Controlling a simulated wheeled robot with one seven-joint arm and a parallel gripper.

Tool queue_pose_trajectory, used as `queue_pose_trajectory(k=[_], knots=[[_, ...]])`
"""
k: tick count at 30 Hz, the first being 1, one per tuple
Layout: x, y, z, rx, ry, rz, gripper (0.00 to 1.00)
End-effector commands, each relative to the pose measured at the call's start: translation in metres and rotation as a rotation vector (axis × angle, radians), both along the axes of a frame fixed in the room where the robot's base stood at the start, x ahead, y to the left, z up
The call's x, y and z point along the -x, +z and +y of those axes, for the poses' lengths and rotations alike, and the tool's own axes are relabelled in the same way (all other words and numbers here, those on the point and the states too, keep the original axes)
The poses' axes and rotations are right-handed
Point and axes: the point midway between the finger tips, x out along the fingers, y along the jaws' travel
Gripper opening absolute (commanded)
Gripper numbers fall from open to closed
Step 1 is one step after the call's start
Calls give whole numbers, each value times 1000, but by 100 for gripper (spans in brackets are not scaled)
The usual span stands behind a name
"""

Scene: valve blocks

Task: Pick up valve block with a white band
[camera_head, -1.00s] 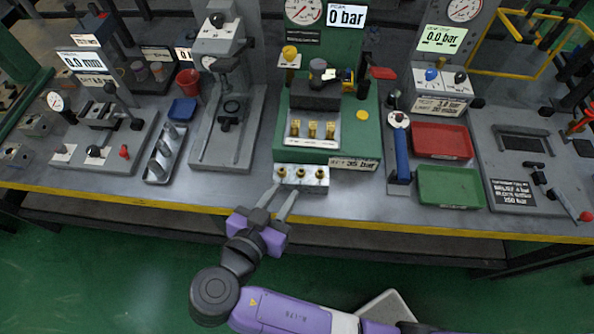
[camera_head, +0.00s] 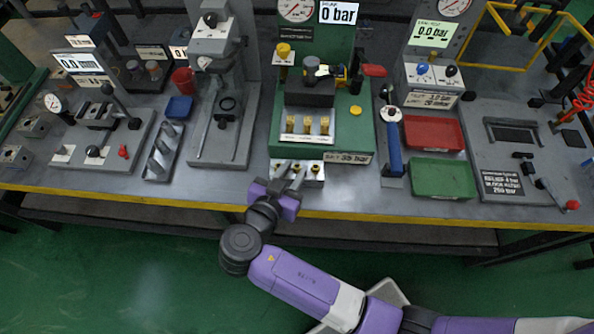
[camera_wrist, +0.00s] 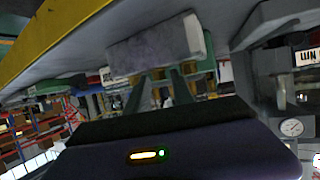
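The metal valve block (camera_head: 314,171) sits near the front edge of the bench, just in front of the green test stand, with brass fittings on top. In the wrist view the grey block (camera_wrist: 150,48) lies just beyond my fingertips, with a pale band (camera_wrist: 194,34) at its right end. My gripper (camera_head: 290,173) is open, its two fingers apart and reaching over the block's left part in the head view. In the wrist view my gripper (camera_wrist: 158,76) shows no block between its fingers. Whether the fingers touch the block cannot be told.
The green test stand (camera_head: 360,130) with several brass fittings stands right behind the block. A grey press stand (camera_head: 240,150) is to the left. A blue-handled tool (camera_head: 394,155), red tray (camera_head: 433,133) and green tray (camera_head: 443,178) are to the right. The yellow bench edge (camera_head: 400,216) runs in front.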

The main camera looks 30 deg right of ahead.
Motion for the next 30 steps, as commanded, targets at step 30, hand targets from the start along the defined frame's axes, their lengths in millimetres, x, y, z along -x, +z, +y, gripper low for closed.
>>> queue_pose_trajectory(k=[30], knots=[[0, 1, 1, 1, 1, -1, 0]])
